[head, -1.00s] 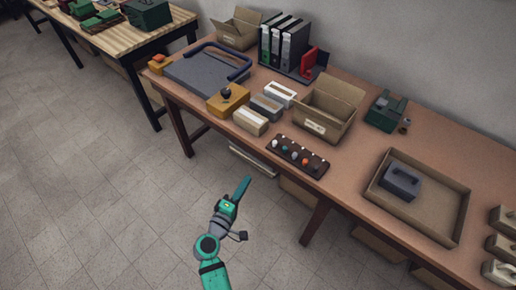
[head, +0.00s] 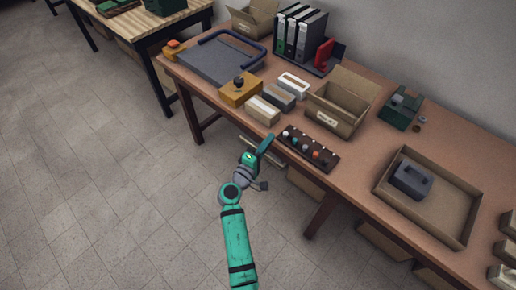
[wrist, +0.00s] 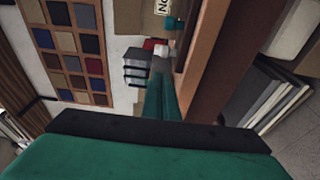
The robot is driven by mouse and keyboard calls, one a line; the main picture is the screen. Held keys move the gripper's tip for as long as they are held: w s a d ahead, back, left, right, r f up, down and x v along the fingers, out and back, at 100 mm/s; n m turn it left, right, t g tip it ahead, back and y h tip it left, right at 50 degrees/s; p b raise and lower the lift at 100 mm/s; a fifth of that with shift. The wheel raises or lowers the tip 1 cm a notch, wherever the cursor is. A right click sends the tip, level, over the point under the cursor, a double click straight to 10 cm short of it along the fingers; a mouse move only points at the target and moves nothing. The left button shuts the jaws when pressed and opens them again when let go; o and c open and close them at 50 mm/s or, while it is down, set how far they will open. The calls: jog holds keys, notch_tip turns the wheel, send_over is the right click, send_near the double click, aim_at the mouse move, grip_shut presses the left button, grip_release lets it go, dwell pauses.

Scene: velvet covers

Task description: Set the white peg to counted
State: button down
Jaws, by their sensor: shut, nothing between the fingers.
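A dark brown peg board (head: 325,163) lies near the front edge of the table. Several round-headed pegs stand in a row along it. The white peg (head: 285,133) is at the row's left end. Small pale marks run along the board's far side. My gripper (head: 268,140) is shut and empty, just off the table's front edge, left of the board and close to the white peg, apart from it. The wrist view shows the shut fingers (wrist: 162,98) pointing ahead. A small white shape is beyond their tips; I cannot tell whether it is the peg.
An open cardboard box (head: 338,108) stands behind the board. White and grey blocks (head: 278,95) and a yellow block with a dark knob (head: 240,91) are to the left. A shallow tray (head: 448,214) holding a grey case is to the right. Table is bare between board and tray.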

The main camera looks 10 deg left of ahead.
jog(key=shift+w+d, duration=0.25)
jog(key=shift+d, duration=0.45)
jog(key=shift+w+d, duration=0.2)
jog(key=shift+d, duration=0.5)
jog(key=x, duration=0.4)
jog(key=shift+d, duration=0.4)
jog(key=shift+a, duration=0.35)
jog(key=s+a, duration=0.3)
jog(key=a, duration=0.1)
send_near(283, 135)
jog(key=a, duration=0.3)
jog(key=shift+s+a+r, duration=0.15)
jog(key=shift+s+a, duration=0.2)
